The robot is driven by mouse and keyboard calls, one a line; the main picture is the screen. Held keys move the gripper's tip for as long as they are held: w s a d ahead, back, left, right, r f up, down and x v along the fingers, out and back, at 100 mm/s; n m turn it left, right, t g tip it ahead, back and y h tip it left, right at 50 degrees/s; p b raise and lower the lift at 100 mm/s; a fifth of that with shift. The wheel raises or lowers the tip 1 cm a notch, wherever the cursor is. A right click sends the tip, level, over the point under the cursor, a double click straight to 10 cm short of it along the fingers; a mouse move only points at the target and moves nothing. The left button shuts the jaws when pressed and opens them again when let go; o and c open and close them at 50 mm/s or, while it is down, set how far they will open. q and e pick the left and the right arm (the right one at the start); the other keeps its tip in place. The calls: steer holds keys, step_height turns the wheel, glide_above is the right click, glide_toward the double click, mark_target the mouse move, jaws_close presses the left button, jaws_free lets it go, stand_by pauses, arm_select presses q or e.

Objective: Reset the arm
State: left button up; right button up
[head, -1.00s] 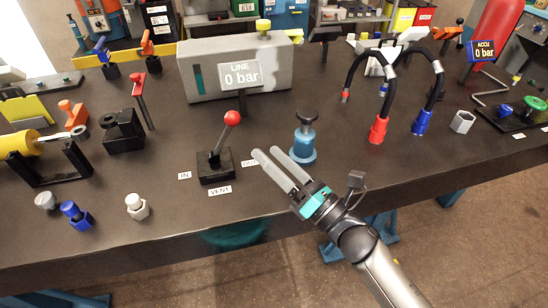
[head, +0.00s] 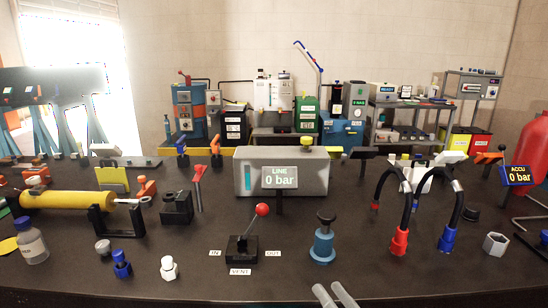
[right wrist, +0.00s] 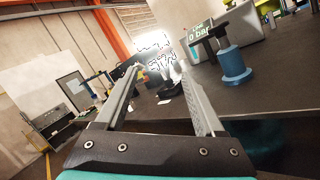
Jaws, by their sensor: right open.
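My right gripper (head: 334,296) shows only by its two grey fingertips at the bottom edge of the head view, in front of the bench. In the right wrist view its fingers (right wrist: 158,88) are spread apart with nothing between them. The lever valve with a red ball knob (head: 243,247) stands on the bench, up and left of the fingertips. The blue cylinder with a black knob (head: 323,243) stands just behind them, apart from them. It also shows in the right wrist view (right wrist: 234,66). My left gripper is out of view.
The grey LINE box (head: 281,172) reading 0 bar stands behind the lever. Two black hoses with a red end (head: 399,242) and a blue end (head: 448,239) are at right. A yellow cylinder (head: 66,200) lies at left. The dark bench (head: 375,270) is clear right of centre.

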steer(key=s+d+f+m+g+h, duration=0.25)
steer(key=f+m, duration=0.35)
steer(key=f, duration=0.4)
steer(key=s+d+f+m+g+h, duration=0.1)
steer(key=d+f+m+h, duration=0.15)
steer(key=f+m, duration=0.55)
steer(key=s+d+f+m+g+h, duration=0.2)
steer(key=f+m+h, duration=0.2)
steer(key=f, duration=0.9)
steer(key=s+d+f+m+g+h, duration=0.1)
steer(key=s+d+f+m+g, duration=0.1)
steer(key=s+f+m+g, duration=0.8)
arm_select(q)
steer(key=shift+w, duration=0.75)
arm_select(e)
steer(key=s+f+m, duration=0.1)
steer(key=s+f, duration=0.2)
steer(key=s, duration=0.4)
steer(key=s+f+m+g, duration=0.1)
steer(key=s+f+m, duration=0.1)
steer(key=s+f, duration=0.2)
steer(key=s+f+m, duration=0.1)
steer(key=s+f, duration=0.2)
steer(key=s, duration=0.7)
steer(key=shift+s+f+m+h, duration=0.25)
steer(key=shift+s+m+h, duration=0.05)
steer(key=shift+m+h, duration=0.1)
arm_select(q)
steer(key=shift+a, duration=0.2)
